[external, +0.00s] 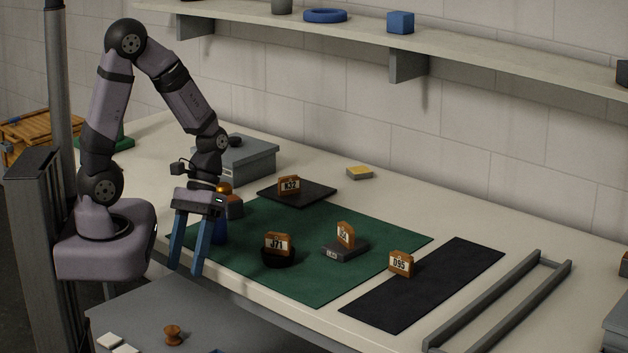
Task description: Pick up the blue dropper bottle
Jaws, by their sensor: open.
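My gripper (187,267) hangs at the left end of the green mat, pointing down, with its two blue fingers apart and nothing visible between them. A dark blue object (221,229), which may be the blue dropper bottle, stands upright on the mat just right of and behind the right finger. The gripper hides part of it, so I cannot tell its full shape. An orange-brown rounded top (224,187) shows behind the gripper body, beside a dark grey piece; I cannot tell what it belongs to.
The green mat (300,285) holds brown tagged blocks on dark bases, including the J71 block (278,243). Another tagged block (401,263) stands at the black mat (425,290). A grey box (248,158) is behind my arm. A grey rail frame (500,305) lies right.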

